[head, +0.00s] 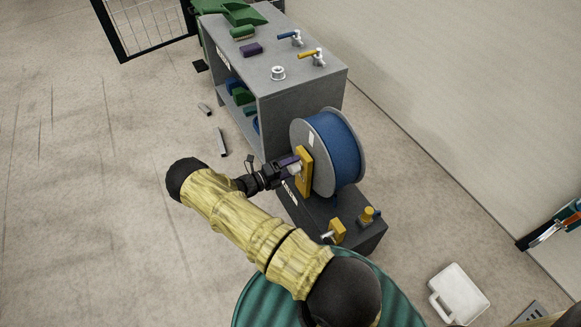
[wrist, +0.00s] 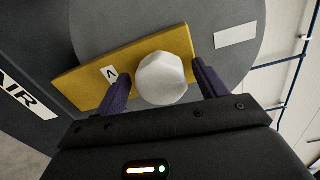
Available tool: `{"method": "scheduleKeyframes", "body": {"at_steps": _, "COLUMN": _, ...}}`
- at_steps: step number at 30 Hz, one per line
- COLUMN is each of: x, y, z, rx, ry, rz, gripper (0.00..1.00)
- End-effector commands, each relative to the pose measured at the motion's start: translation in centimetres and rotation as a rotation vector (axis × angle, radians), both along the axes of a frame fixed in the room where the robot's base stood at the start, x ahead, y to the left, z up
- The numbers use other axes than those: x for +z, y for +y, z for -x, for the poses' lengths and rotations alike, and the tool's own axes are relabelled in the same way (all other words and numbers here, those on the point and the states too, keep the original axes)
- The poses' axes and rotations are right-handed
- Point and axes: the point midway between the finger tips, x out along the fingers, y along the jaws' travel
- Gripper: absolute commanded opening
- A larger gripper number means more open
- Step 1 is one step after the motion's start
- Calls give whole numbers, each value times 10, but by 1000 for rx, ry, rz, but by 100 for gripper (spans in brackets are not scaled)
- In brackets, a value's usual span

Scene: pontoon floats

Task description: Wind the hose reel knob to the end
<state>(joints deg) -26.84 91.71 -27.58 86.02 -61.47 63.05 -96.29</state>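The hose reel (head: 343,148) has grey side discs and a wound blue hose. It stands on a dark base (head: 345,215). A yellow crank bar (head: 304,170) lies across its near face; in the wrist view the bar (wrist: 75,88) runs from lower left to upper right and bears a small label with a dark mark. The white faceted knob (wrist: 162,80) sticks out from the bar. My gripper (head: 292,166) is at the crank. In the wrist view its two purple fingers (wrist: 162,84) stand on either side of the knob, with narrow gaps showing.
A grey shelf unit (head: 305,85) with taps and small blocks on top stands behind the reel. Yellow fittings (head: 337,232) sit on the base's front end. A white case (head: 458,293) lies on the floor at right. Open floor (head: 90,200) is at left.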

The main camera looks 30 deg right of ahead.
Motion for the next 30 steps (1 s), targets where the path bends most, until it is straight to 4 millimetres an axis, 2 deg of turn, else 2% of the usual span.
{"method": "scheduleKeyframes", "body": {"at_steps": 8, "x": 1, "y": 0, "z": 0, "rx": -1, "ry": -1, "rz": 3, "gripper": 72}}
{"method": "scheduleKeyframes", "body": {"at_steps": 14, "x": 2, "y": 14, "z": 1, "rx": 1, "ry": -3, "rz": 2, "gripper": 72}}
{"method": "scheduleKeyframes", "body": {"at_steps": 17, "x": 3, "y": 29, "z": 1, "rx": 2, "ry": -3, "rz": 2, "gripper": 72}}
{"method": "scheduleKeyframes", "body": {"at_steps": 30, "x": 7, "y": 117, "z": 7, "rx": 2, "ry": -3, "rz": 0, "gripper": 72}}
